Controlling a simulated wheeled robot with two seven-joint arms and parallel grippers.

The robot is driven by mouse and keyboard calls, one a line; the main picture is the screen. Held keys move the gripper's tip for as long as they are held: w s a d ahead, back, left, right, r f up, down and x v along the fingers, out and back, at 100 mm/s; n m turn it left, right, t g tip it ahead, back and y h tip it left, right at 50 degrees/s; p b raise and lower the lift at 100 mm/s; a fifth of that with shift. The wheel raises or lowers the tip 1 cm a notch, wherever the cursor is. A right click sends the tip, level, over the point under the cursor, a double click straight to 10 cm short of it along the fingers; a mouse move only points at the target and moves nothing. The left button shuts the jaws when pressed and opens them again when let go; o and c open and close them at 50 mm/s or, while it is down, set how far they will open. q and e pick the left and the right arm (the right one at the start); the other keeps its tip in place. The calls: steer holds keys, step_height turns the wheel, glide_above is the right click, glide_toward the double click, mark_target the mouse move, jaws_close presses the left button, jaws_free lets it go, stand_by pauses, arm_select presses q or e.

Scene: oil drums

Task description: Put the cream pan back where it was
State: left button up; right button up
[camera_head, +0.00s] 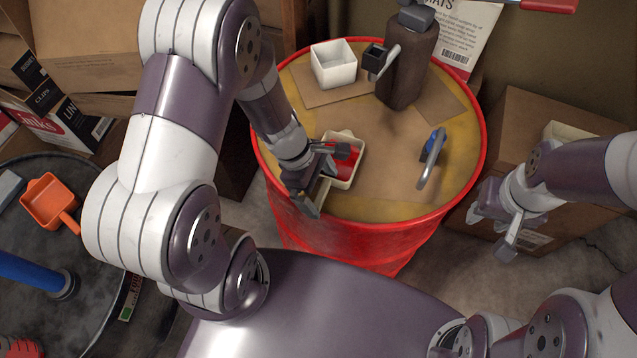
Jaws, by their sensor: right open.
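The cream pan (352,180) is at the front left of the red-rimmed drum's top, with red stuff inside. My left gripper (322,184) is at the pan's near left side, and a cream strip like its handle shows between the dark fingers. Whether the fingers are shut on it, and whether the pan rests on the drum or hangs just above, I cannot tell. The gripper hides part of the pan. My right gripper (493,230) is open and empty, off the drum's right side.
The drum top (385,195) also holds a white square container (333,66), a brown cylinder (412,70) with a dark cup, and a blue-and-metal tool (432,158). An orange pan (48,200) lies on the dark drum at left. Cardboard boxes (525,120) stand at right.

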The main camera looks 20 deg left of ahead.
arm_select(q)
steer(key=s+a+r+m+t+y+p, duration=0.1)
steer(key=a+r+m+y+p, duration=0.2)
steer(key=r+m, duration=1.1)
steer(key=a+m+y, duration=0.1)
steer(key=a+m, duration=0.1)
steer(key=m, duration=0.2)
steer(key=shift+a+t+y, duration=0.3)
steer(key=shift+a, duration=0.05)
steer(key=shift+f, duration=0.1)
